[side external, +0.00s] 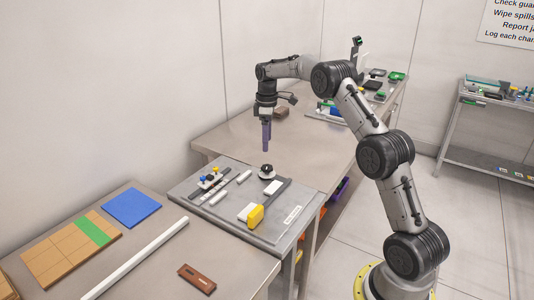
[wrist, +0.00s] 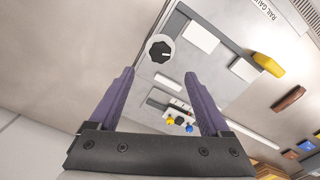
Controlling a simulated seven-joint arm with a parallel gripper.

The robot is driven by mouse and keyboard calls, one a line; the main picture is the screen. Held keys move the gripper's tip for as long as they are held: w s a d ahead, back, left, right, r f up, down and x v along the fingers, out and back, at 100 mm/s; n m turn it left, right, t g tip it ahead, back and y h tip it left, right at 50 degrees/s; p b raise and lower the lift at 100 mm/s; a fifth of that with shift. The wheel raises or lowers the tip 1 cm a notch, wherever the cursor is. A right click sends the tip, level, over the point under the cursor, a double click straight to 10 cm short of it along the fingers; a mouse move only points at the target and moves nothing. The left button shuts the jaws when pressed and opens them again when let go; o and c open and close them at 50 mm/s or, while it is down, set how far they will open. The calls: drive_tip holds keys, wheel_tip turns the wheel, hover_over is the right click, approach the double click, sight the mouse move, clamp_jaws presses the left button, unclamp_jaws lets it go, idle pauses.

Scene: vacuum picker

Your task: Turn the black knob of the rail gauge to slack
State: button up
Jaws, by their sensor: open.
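The black knob (side external: 266,170) sits on a pale round dial at the back corner of the grey rail gauge panel (side external: 183,193). In the wrist view the knob (wrist: 160,49) shows a thin light mark, too small to read against the dial. My gripper (side external: 267,151) has purple fingers pointing down, above and just behind the knob, apart from it. In the wrist view the gripper (wrist: 160,72) is open and empty, and the knob lies beyond the fingertips. I cannot make out a slack marking.
The panel also carries a yellow block (side external: 255,217), white blocks, and blue and yellow small knobs (side external: 209,174). The front table holds a blue mat (side external: 132,207), a long white bar (side external: 137,259) and a brown piece (side external: 197,278). Table behind the panel is mostly clear.

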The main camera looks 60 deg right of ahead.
drive_tip(key=shift+r, duration=2.2)
